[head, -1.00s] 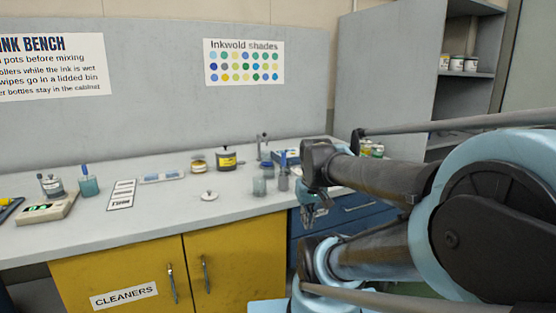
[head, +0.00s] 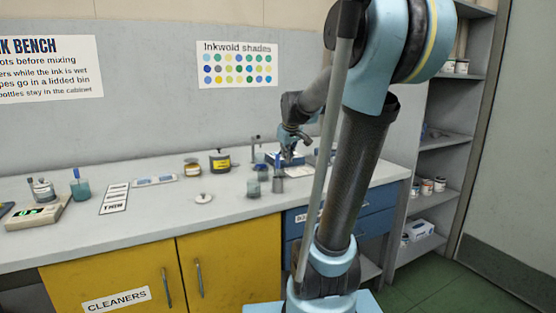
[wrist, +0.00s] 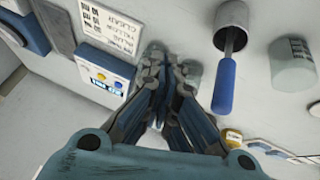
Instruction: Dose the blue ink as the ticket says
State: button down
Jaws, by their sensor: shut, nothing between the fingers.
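My gripper (head: 291,153) is over the right part of the bench, beside a blue-and-white device (head: 296,158). In the wrist view, my gripper (wrist: 168,62) is shut and empty, with the device (wrist: 104,72) to its left. A grey cup (wrist: 232,14) holding a blue-handled tool (wrist: 224,85) is to the right. A white card (head: 115,198), perhaps the ticket, lies at left; its text is unreadable.
A scale (head: 38,213) with a glass pot (head: 42,190) stands at left, beside a beaker (head: 80,188) with a blue-handled tool. A yellow-labelled jar (head: 220,163), a small jar (head: 192,168) and a white lid (head: 201,197) are mid-bench. A grey-green cup (head: 253,187) stands nearer the gripper.

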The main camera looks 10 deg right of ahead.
jog(key=w+r+n+t, duration=0.1)
jog(key=w+r+n, duration=0.1)
jog(key=w, duration=1)
jog(key=w+r+n+t, duration=0.1)
jog(key=w+r+t, duration=0.1)
jog(key=w, duration=1.1)
jog(key=shift+w+a+r+n, duration=0.2)
jog(key=shift+a+r+n, duration=0.05)
jog(key=shift+r+n, duration=0.15)
jog(key=shift+f, duration=0.2)
jog(key=shift+f, duration=4.3)
jog(key=shift+s+f, duration=0.1)
jog(key=shift+f, duration=0.6)
jog(key=shift+r, duration=0.85)
jog(key=shift+r, duration=2.45)
